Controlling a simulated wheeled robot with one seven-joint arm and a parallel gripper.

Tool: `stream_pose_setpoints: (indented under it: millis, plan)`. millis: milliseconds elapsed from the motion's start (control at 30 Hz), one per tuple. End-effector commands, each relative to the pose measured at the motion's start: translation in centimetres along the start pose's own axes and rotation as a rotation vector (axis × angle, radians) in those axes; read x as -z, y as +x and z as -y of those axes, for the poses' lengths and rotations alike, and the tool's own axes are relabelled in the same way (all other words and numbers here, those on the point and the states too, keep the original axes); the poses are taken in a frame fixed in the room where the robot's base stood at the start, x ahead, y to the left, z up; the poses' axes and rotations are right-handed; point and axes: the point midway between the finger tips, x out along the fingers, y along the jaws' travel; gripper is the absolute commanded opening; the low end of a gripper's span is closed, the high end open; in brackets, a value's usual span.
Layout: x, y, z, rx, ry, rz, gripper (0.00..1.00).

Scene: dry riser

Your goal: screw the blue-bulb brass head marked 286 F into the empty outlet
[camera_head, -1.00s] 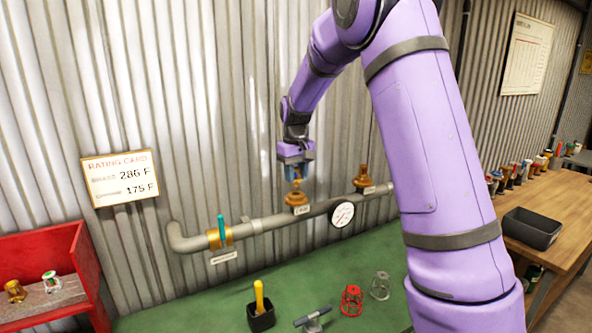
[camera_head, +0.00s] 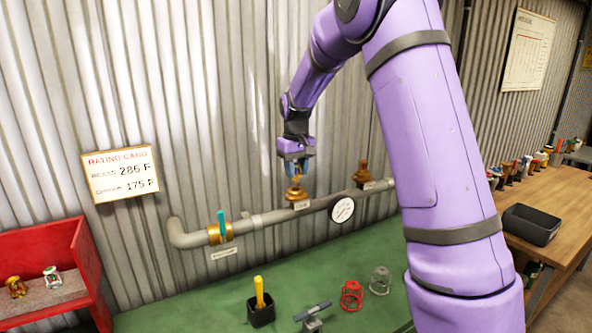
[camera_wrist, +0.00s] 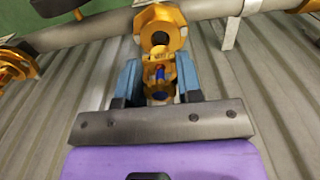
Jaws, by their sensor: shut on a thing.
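My gripper (camera_head: 297,172) is shut on a brass head (camera_head: 297,181), which it holds just above the brass outlet (camera_head: 296,194) at the middle of the grey pipe. In the wrist view the brass head (camera_wrist: 159,78) sits between the two blue-grey fingers, and a blue spot shows in its frame. The outlet (camera_wrist: 158,30) shows a dark opening close beyond the head. I cannot tell whether the head touches the outlet. Any marking on the head is not readable. A second outlet (camera_head: 362,173), to the right on the pipe, has a brass fitting on it.
The grey pipe (camera_head: 270,218) runs along the corrugated wall, with a teal-handled valve (camera_head: 220,228) at left. A rating card (camera_head: 121,174) reads 286 F and 175 F. A red bin (camera_head: 90,262) holds two heads. Red (camera_head: 351,296) and grey (camera_head: 380,280) cages stand on the green bench.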

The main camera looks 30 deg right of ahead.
Motion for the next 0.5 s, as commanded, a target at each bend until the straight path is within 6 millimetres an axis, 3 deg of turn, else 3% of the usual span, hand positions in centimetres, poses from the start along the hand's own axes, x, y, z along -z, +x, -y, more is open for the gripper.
stream_pose_setpoints:
  millis: [500]
  plan:
    - [-0.01, 0.73, 0.01, 0.000, 0.000, 0.001, 0.05]
